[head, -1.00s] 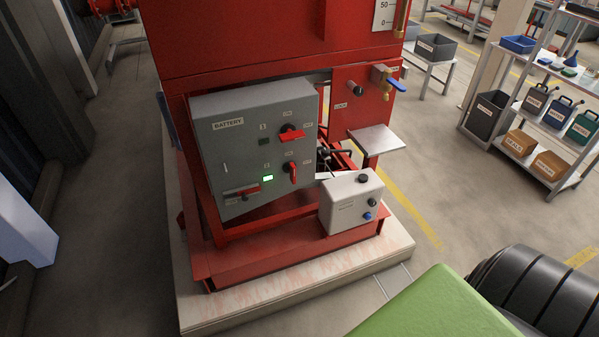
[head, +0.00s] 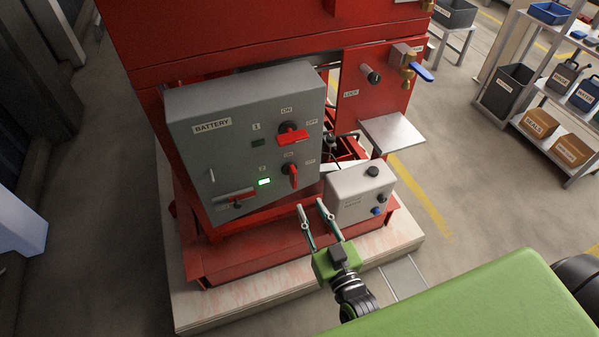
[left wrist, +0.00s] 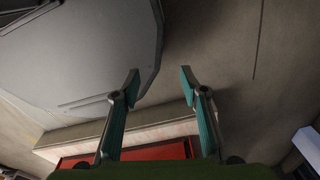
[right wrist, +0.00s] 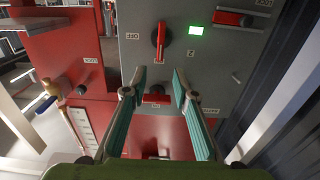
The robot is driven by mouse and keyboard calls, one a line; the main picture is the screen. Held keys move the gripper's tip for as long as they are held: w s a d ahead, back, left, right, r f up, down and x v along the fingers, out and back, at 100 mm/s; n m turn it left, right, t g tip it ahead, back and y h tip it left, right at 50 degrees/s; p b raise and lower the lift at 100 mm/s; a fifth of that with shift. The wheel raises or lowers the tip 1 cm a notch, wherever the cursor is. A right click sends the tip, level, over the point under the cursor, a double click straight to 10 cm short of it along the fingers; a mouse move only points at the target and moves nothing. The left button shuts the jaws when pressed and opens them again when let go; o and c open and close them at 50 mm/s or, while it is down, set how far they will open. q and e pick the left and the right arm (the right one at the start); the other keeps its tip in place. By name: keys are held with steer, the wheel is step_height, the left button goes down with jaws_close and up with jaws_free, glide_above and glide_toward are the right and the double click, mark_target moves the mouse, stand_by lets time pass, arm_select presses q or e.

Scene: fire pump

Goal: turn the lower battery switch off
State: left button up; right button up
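The grey battery box (head: 225,155) hangs on the red pump frame. Its lower switch (head: 292,172) has a red handle standing upright, towards the ON label, beside a lit green lamp (head: 264,182). The upper switch (head: 292,136) has its red handle lying level, beside a dark lamp. My right gripper (head: 311,206) is open and empty, below and in front of the lower switch. In the right wrist view, which is upside down, the lower switch (right wrist: 160,40) shows beyond the open fingertips, apart from them. My left gripper (left wrist: 160,85) is open and empty, seen only in the left wrist view.
A pale box with knobs (head: 358,193) stands right of the switches, close to my right gripper. A metal shelf plate (head: 393,133) juts out above it. A red lever (head: 235,197) sits low on the battery box. The concrete plinth (head: 250,300) edges the frame.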

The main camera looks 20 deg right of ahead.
mark_target(295, 177)
steer(key=w, duration=0.3)
steer(key=w+p, duration=0.1)
steer(key=w, duration=0.2)
steer(key=shift+a+r, duration=0.15)
steer(key=w, duration=0.4)
steer(key=shift+w, duration=0.55)
steer(key=shift+w+f, duration=0.2)
steer(key=shift+w, duration=0.25)
arm_select(q)
steer(key=shift+w+d+r, duration=0.15)
steer(key=shift+w+r, duration=0.45)
steer(key=shift+r, duration=0.35)
steer(key=shift+s, duration=0.1)
arm_select(e)
steer(key=shift+a, duration=0.1)
arm_select(q)
steer(key=shift+s, duration=0.15)
arm_select(e)
jaws_close()
